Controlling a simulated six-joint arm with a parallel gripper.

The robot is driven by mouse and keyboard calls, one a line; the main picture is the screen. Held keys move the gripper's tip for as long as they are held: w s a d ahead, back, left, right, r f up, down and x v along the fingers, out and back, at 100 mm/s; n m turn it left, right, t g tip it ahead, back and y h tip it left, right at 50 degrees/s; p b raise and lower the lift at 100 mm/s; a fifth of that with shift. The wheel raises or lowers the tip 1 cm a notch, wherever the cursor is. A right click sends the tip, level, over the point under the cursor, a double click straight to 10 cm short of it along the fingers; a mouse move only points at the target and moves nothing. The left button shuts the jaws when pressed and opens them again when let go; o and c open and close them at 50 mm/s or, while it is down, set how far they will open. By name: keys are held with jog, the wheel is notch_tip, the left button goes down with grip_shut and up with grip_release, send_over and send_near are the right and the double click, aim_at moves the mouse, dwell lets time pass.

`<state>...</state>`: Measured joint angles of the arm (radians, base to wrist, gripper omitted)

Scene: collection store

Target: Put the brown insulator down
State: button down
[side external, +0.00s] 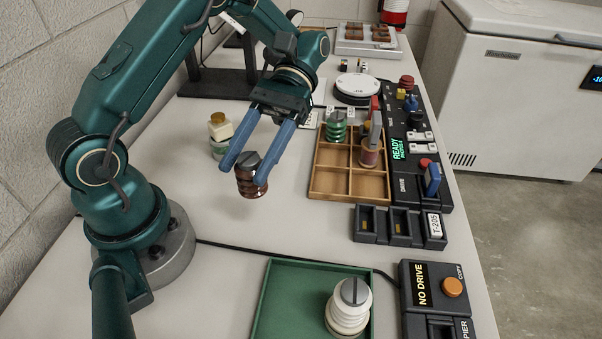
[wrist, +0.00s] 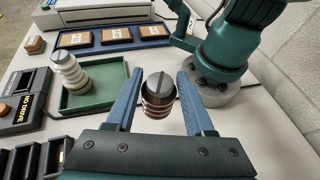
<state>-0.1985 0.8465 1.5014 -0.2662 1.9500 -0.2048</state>
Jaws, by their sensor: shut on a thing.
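The brown insulator (side external: 250,182) is ribbed and glossy with a dark slotted top. My gripper (side external: 246,170) is shut on it, with one blue finger on each side. It is upright or nearly so and seems to hang a little above the bare bench, left of the wooden compartment tray (side external: 311,187). In the wrist view the insulator (wrist: 158,104) sits between the two fingers (wrist: 159,86) with its slotted top toward the camera. Its underside is hidden there.
A green tray (side external: 262,305) holds a white insulator (side external: 348,308). The wooden tray holds a green insulator (side external: 336,127) and a reddish spool-like piece (side external: 370,155). A cream-and-green piece (side external: 220,128) stands behind my gripper. The bench (side external: 215,215) in front is clear.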

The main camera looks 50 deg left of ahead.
jog(key=w+a+r+n+t+h, duration=0.3)
jog(key=w+a+n+t+h, duration=0.4)
jog(key=w+a+n+t, duration=0.55)
jog(key=shift+n+t, duration=0.85)
jog(key=shift+n, duration=0.1)
jog(key=x, duration=1)
jog(key=f+x, duration=0.1)
jog(key=x, duration=0.4)
jog(key=shift+w+a+f, duration=0.1)
jog(key=shift+w+a, duration=0.05)
jog(key=shift+a, duration=0.1)
jog(key=shift+f, duration=2)
jog(key=shift+c, duration=1.4)
grip_release()
